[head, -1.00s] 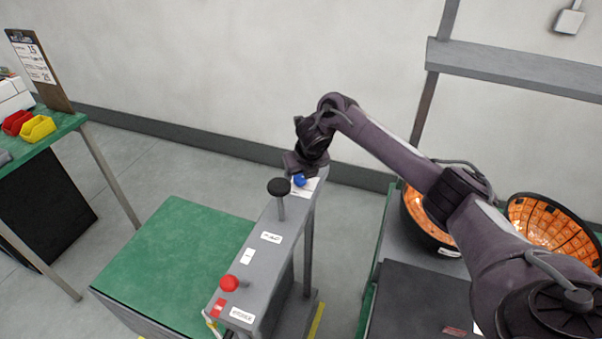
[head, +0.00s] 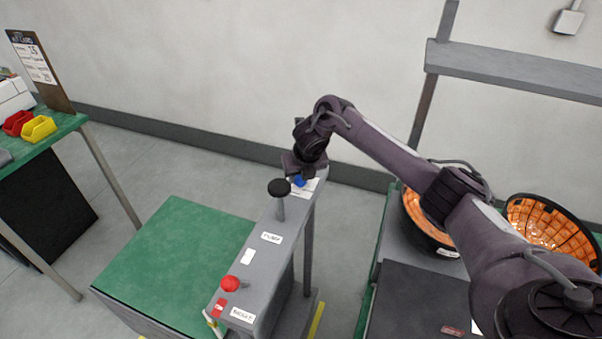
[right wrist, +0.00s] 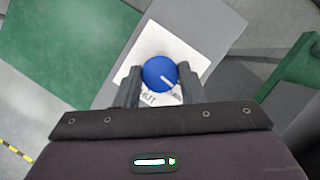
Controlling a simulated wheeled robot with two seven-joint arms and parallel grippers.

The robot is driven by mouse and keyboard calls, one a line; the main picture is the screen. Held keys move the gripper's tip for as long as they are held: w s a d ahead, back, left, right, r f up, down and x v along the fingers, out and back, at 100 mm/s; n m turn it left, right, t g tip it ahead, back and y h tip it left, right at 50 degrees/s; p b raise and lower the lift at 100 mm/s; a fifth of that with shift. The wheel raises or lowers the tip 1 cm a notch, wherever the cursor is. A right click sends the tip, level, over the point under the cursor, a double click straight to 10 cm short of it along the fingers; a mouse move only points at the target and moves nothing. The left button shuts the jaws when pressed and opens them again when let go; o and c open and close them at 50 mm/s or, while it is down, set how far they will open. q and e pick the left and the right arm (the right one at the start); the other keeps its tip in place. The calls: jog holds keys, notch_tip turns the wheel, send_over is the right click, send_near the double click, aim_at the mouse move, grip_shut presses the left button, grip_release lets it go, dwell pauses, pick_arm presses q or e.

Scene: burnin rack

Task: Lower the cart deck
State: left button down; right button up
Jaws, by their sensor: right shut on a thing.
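The cart has a green deck (head: 172,258) at the left and a grey control panel (head: 262,262) along its right side. A blue knob (head: 299,181) with a white pointer line sits on a white label at the panel's far end; it also shows in the right wrist view (right wrist: 160,74). My right gripper (head: 297,176) is shut on the blue knob, with a finger on each side of it in the right wrist view (right wrist: 160,88). A black-topped lever (head: 279,187) and a red knob (head: 231,284) stand nearer on the panel. My left gripper is not in view.
A green table (head: 50,140) with red and yellow bins (head: 38,128) and a clipboard stands at the left. A grey bench with orange-lined bowls (head: 550,228) is at the right, under my right arm. Bare floor lies behind the cart.

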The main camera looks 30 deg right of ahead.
jog(key=m+p, duration=0.1)
jog(key=m+h+p, duration=0.1)
jog(key=m, duration=0.1)
jog(key=m+g+p, duration=0.1)
jog(key=m, duration=0.1)
jog(key=shift+a+r+h+p, duration=0.2)
jog(key=shift+r+h+p, duration=0.05)
jog(key=shift+h+p, duration=0.15)
jog(key=m+p, duration=0.1)
jog(key=m, duration=0.1)
jog(key=shift+w+m+g+h+p, duration=0.1)
jog(key=shift+m+g+h+p, duration=0.25)
jog(key=shift+m+g+h, duration=0.05)
jog(key=shift+a+f+m+p, duration=0.1)
jog(key=shift+m+p, duration=0.2)
jog(key=shift+m, duration=0.6)
jog(key=shift+w+f+m+g+h, duration=0.1)
jog(key=shift+m+g+h, duration=0.3)
jog(key=shift+m, duration=0.5)
jog(key=shift+f+m+g, duration=0.1)
jog(key=shift+m+g, duration=0.4)
jog(key=shift+m, duration=0.4)
jog(key=shift+w+m+g+b, duration=0.1)
jog(key=shift+m+g+b, duration=0.5)
jog(key=shift+m+b, duration=0.8)
jog(key=shift+m+p, duration=0.3)
jog(key=shift+m, duration=0.1)
jog(key=o, duration=1)
